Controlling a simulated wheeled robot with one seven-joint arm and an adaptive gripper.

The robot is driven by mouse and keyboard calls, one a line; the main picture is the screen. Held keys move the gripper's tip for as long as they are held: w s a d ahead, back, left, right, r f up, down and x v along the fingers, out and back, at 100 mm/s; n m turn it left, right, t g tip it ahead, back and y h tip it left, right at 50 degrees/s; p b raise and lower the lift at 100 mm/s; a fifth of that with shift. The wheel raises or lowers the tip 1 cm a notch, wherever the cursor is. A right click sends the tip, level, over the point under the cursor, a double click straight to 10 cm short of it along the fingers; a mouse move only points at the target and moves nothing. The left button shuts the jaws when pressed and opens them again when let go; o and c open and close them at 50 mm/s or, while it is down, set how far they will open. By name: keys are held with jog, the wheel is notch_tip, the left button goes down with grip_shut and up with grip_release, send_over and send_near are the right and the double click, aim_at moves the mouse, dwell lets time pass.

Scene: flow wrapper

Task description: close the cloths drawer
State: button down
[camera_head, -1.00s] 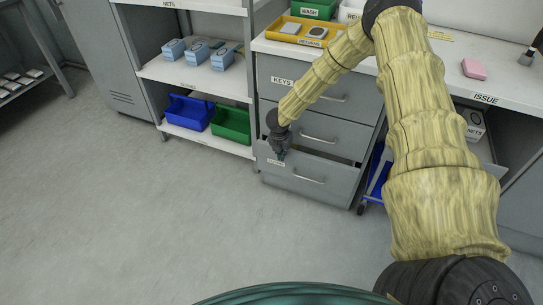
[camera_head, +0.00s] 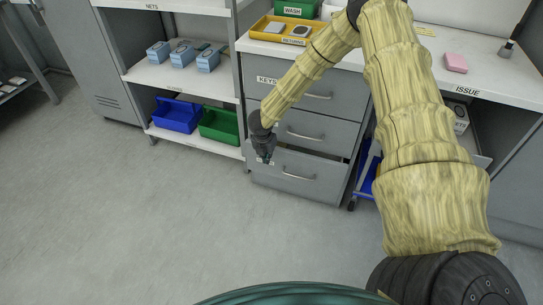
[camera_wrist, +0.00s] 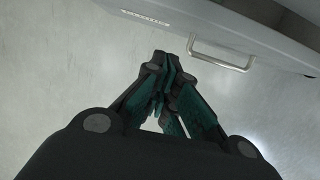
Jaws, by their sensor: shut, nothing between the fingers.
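The bottom drawer (camera_head: 310,176) of the grey cabinet stands a little open, with a dark gap above its front. Its label is too small to read, so I cannot confirm that it is the cloths drawer. Its bar handle (camera_head: 298,177) also shows in the wrist view (camera_wrist: 220,56). My gripper (camera_head: 266,160) is shut and empty, in front of the left part of this drawer. In the wrist view my gripper (camera_wrist: 166,62) points toward the drawer front (camera_wrist: 225,25), left of the handle. I cannot tell whether the fingertips touch it.
The KEYS drawer (camera_head: 290,82) and the middle drawer (camera_head: 330,132) above look shut. Left of the cabinet, a shelf holds a blue bin (camera_head: 176,115) and a green bin (camera_head: 219,125). A blue wheeled cart (camera_head: 366,180) stands at right. The floor in front is clear.

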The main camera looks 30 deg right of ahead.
jog(key=p+v, duration=0.1)
jog(key=v, duration=0.7)
jog(key=s+d+f+n+h+b, duration=0.2)
jog(key=s+f+n+h+b, duration=0.3)
jog(key=f+n+h+b, duration=0.4)
jog(key=w+a+f+n+t+h+b, duration=0.2)
jog(key=a+f+n+t+h+b, duration=0.1)
jog(key=a+n+t+b, duration=0.55)
jog(key=b+x, duration=0.4)
jog(key=x, duration=0.9)
jog(key=shift+w+r+t+b, duration=0.3)
jog(key=shift+r+t+b, duration=0.1)
jog(key=shift+r, duration=0.1)
jog(key=shift+d+n, duration=0.15)
jog(key=shift+n, duration=0.1)
